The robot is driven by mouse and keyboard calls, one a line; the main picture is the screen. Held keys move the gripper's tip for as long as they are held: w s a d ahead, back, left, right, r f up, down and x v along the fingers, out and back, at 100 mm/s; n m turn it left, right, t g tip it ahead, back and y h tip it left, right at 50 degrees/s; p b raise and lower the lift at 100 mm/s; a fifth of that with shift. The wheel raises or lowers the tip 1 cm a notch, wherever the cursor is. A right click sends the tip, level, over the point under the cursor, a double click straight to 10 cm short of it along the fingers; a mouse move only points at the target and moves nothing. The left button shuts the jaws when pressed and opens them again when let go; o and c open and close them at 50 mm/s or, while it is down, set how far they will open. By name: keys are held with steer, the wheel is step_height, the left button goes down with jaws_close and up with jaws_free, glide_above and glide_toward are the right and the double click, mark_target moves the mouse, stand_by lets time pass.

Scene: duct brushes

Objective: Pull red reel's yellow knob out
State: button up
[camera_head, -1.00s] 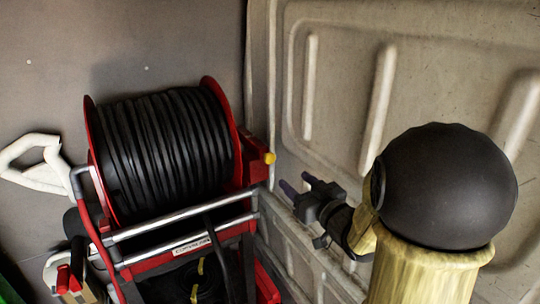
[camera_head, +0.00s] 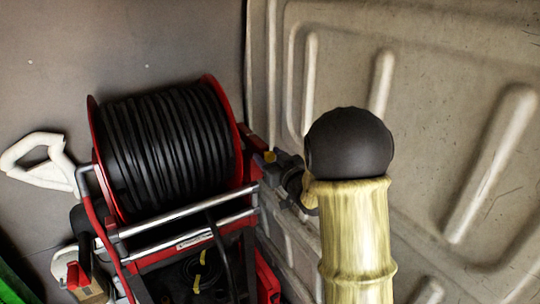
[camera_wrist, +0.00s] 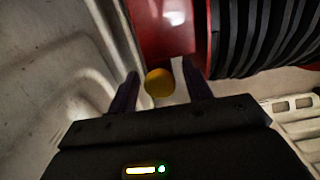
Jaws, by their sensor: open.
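The red reel (camera_head: 238,118) holds a thick coil of black hose and stands left of centre in the head view. Its yellow knob (camera_head: 270,157) sits on the reel's right side, partly hidden by my gripper (camera_head: 274,158). In the wrist view the round yellow knob (camera_wrist: 159,82) lies between the two dark fingers of my gripper (camera_wrist: 160,84), near the left finger. The fingers are apart and open on either side of it. The red housing (camera_wrist: 162,28) of the reel is just beyond the knob.
The ribbed van wall (camera_head: 430,110) runs close along the right of my arm. Silver frame bars (camera_head: 185,218) cross below the reel. A white handle (camera_head: 40,160) is at the far left.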

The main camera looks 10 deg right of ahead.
jaws_close()
steer(key=shift+b+v, duration=0.8)
steer(key=shift+v, duration=0.1)
steer(key=shift+s+f, duration=0.1)
steer(key=shift+s, duration=0.2)
steer(key=shift+c, duration=1.8)
jaws_free()
steer(key=shift+d+f, duration=0.1)
steer(key=o, duration=0.4)
steer(key=shift+s+r, duration=0.15)
steer(key=shift+r, duration=0.05)
steer(key=shift+c, duration=0.2)
